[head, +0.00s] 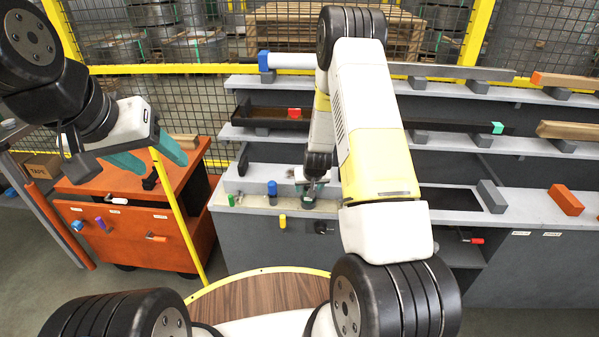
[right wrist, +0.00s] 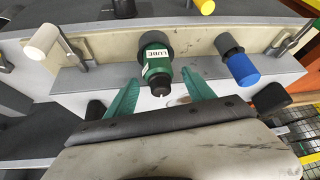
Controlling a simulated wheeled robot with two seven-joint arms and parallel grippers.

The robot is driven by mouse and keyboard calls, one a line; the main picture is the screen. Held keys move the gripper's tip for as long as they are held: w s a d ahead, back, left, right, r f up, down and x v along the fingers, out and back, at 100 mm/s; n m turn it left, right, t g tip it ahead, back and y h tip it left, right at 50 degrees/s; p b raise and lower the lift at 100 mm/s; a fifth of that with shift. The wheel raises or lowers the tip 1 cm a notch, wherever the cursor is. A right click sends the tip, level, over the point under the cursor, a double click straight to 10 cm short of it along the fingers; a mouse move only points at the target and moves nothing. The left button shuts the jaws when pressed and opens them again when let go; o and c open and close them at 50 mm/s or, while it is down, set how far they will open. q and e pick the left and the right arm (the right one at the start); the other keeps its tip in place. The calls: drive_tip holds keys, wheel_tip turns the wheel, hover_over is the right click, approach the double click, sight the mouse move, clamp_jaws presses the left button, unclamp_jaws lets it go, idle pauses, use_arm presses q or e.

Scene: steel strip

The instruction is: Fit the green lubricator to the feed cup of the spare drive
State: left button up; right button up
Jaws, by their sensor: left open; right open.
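The green lubricator (right wrist: 159,73) shows in the right wrist view, with a white LUBE label, a dark collar at its far end and a dark tip toward me. It stands at a pale panel (right wrist: 97,66). My right gripper (right wrist: 160,80) is open, its teal fingers on either side of the lubricator with visible gaps. In the head view my right gripper (head: 311,188) is small at the grey bench, and the lubricator is hard to make out there. My left gripper (head: 164,165) is open and empty above the orange cabinet. I cannot make out the spare drive's feed cup.
A blue cylinder (right wrist: 242,69) with a dark collar stands right of the lubricator; it also shows in the head view (head: 272,187). A white-capped post (right wrist: 42,41) is at the left. The orange cabinet (head: 150,240) stands left of the bench. An orange block (head: 566,199) lies at right.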

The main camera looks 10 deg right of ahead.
drive_tip(key=v, duration=0.7)
drive_tip(key=shift+s+r, duration=0.15)
drive_tip(key=shift+r, duration=0.1)
drive_tip(key=s+a+r+y, duration=0.15)
drive_tip(key=s+r, duration=0.25)
drive_tip(key=r, duration=0.7)
drive_tip(key=s+a+r+y, duration=0.15)
drive_tip(key=s+r, duration=0.35)
drive_tip(key=r, duration=0.5)
drive_tip(key=s+r, duration=0.3)
drive_tip(key=s, duration=0.3)
drive_tip(key=s+a+r+n, duration=0.1)
drive_tip(key=s+r, duration=0.3)
drive_tip(key=s, duration=0.3)
drive_tip(key=s+r, duration=0.4)
drive_tip(key=s, duration=0.3)
drive_tip(key=shift+a, duration=0.3)
drive_tip(key=shift+s+r, duration=0.1)
drive_tip(key=shift+c, duration=0.4)
